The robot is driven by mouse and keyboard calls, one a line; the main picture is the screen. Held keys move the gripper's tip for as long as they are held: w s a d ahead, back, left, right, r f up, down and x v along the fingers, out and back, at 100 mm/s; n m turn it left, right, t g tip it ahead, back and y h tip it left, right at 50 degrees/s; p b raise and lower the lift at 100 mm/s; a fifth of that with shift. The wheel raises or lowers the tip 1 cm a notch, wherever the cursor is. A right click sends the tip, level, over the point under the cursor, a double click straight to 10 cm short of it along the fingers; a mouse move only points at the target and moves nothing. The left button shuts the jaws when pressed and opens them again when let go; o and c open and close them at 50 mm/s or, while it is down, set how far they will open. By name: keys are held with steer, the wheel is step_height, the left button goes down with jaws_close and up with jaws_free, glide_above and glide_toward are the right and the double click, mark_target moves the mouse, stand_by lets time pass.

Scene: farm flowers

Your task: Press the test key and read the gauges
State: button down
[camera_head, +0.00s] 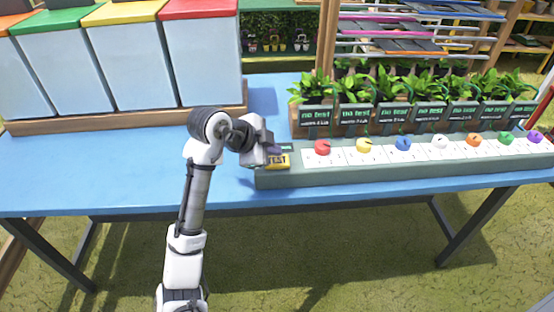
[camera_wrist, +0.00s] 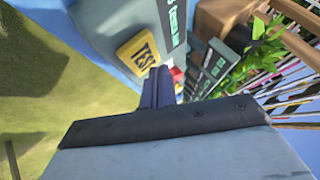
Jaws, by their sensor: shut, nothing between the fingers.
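The yellow test key (camera_head: 277,161), marked "TEST", sits at the left end of a long grey panel (camera_head: 340,179) on the blue table. It also shows in the wrist view (camera_wrist: 137,51). My gripper (camera_head: 273,150) is shut and empty, right by the key at its back edge; in the wrist view its fingers (camera_wrist: 157,86) lie just beside the key. I cannot tell whether they touch it. Several dark gauges (camera_head: 316,114) stand behind the panel before potted plants, and the ones I can read say "no test". Several coloured knobs, such as a red one (camera_head: 322,147), line the panel.
Large bins with green, yellow and red lids (camera_head: 205,50) stand on a wooden base at the back left. The blue table (camera_head: 100,170) is clear in front of them. A row of leafy plants (camera_head: 360,88) stands behind the gauges.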

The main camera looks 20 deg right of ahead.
mark_target(273, 162)
steer(key=shift+f+b, duration=0.35)
steer(key=shift+f, duration=0.1)
steer(key=shift+f+b, duration=0.45)
steer(key=shift+f, duration=0.05)
stand_by(0.8)
steer(key=shift+r, duration=0.1)
steer(key=shift+r+p, duration=0.7)
steer(key=shift+r, duration=0.1)
steer(key=shift+r+p, duration=1.9)
steer(key=shift+r, duration=0.65)
